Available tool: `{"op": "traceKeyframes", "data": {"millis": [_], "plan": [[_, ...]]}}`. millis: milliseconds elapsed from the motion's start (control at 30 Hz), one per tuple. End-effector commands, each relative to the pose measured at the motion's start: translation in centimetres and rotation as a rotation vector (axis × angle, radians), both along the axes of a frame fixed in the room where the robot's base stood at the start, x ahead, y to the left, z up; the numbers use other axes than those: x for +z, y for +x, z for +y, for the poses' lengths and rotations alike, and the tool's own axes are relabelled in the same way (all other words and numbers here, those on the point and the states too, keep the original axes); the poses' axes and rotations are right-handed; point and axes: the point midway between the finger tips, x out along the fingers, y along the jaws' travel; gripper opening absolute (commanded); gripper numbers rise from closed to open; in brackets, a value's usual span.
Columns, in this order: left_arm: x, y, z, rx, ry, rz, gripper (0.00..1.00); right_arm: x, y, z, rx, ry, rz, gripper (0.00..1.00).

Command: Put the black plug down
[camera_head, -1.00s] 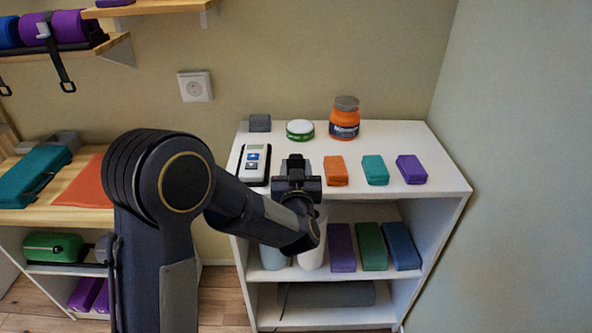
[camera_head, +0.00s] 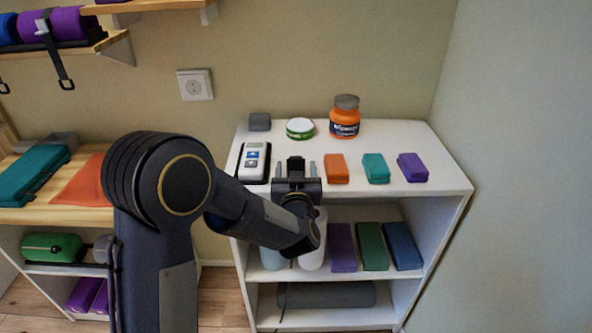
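The black plug (camera_head: 296,164) is at the front of the white shelf unit's top (camera_head: 225,185), between the device and the orange block. My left gripper (camera_head: 296,169) reaches in from the left. Its two grey fingers stand apart on either side of the plug, with a gap visible on each side. The lower part of the plug is hidden by the gripper body, so its contact with the top cannot be seen. My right gripper is not in view.
A handheld device (camera_head: 254,162) lies just left of the gripper. Orange (camera_head: 336,169), teal (camera_head: 376,168) and purple (camera_head: 412,167) blocks lie to the right. A dark grey block (camera_head: 260,122), a green-white tin (camera_head: 300,128) and an orange jar (camera_head: 345,117) stand behind. A wall socket (camera_head: 195,85) is above.

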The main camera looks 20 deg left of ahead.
Motion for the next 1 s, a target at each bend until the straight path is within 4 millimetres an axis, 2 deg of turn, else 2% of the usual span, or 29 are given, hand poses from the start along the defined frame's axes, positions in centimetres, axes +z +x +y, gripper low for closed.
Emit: {"op": "traceKeyframes", "data": {"millis": [233,400,467,800,1000], "plan": [[0.2,0.0,0.0,0.000,0.000,0.000,0.63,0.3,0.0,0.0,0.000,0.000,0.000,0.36],[1.7,-0.2,-0.1,-0.001,0.000,0.001,0.63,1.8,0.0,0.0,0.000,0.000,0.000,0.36],[1.1,-1.6,-0.6,-0.003,-0.001,0.002,0.63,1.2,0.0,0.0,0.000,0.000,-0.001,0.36],[1.2,-8.8,-2.6,-0.004,0.001,0.000,0.63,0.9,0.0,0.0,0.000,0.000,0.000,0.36],[1.2,-11.1,-3.3,-0.002,0.001,0.000,0.63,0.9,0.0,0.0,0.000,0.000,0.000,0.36]]}}
